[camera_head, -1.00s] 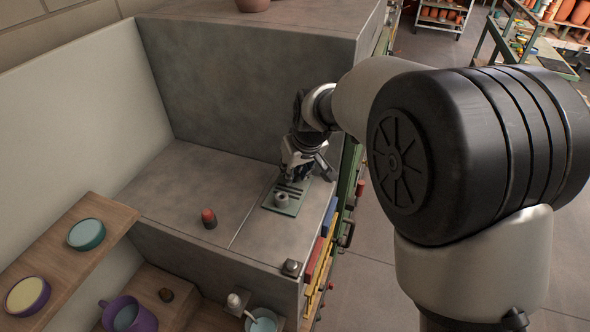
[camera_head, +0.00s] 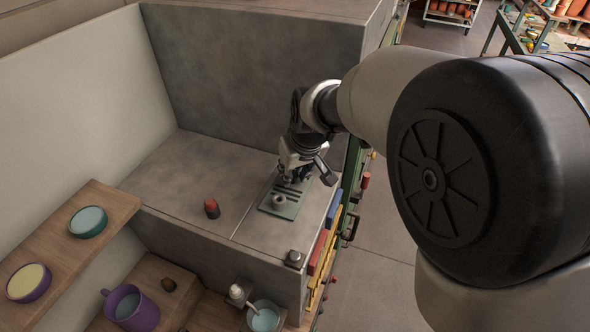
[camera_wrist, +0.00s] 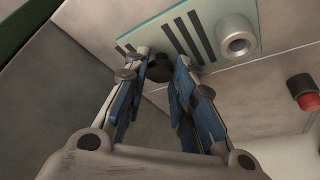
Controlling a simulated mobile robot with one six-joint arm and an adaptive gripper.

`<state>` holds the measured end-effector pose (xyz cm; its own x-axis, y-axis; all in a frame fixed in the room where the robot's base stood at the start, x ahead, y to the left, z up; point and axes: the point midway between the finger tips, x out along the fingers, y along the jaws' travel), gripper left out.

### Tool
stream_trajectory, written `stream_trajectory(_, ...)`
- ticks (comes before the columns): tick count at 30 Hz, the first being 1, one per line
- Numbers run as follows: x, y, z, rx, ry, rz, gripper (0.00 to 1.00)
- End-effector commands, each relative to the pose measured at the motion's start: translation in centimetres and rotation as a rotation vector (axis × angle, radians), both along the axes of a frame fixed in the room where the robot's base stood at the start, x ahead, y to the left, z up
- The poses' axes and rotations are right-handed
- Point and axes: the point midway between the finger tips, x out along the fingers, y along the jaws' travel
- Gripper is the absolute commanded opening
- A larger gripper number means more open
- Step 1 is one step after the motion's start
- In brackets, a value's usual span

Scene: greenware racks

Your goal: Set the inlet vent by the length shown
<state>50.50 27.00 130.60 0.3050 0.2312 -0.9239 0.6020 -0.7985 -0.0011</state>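A pale green plate (camera_head: 268,208) lies on the grey block top, with a short grey cylinder (camera_head: 278,199) standing on it. In the wrist view the plate (camera_wrist: 150,32) carries several dark parallel bars (camera_wrist: 190,35), and the cylinder (camera_wrist: 236,38) shows as a hollow ring. A dark round knob (camera_wrist: 160,70) shows between my fingertips; I cannot tell whether they touch it. My gripper (camera_head: 300,178) is over the plate's far end, pointing down. In the wrist view my gripper (camera_wrist: 156,66) has its two blue-padded fingers apart. No marked length is readable.
A red-topped dark cylinder (camera_head: 212,208) stands on the block left of the plate. A small dark fitting (camera_head: 294,259) sits at the block's front corner. A wooden shelf (camera_head: 58,246) with bowls and a purple mug (camera_head: 130,307) are at lower left. A tall grey wall (camera_head: 255,85) stands behind.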

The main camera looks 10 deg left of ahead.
Motion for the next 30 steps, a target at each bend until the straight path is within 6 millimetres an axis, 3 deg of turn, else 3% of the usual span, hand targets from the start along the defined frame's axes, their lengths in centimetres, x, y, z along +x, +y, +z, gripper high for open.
stream_trajectory(9, 0.0, 0.0, 0.0, -0.001, 0.001, 0.000, 0.44)
stream_trajectory(20, -0.1, -0.1, 0.3, 0.000, 0.000, 0.000, 0.45)
stream_trajectory(23, -0.3, -0.3, 1.3, 0.002, -0.002, 0.000, 0.45)
stream_trajectory(30, -1.8, -1.4, 5.9, 0.002, -0.005, 0.001, 0.45)
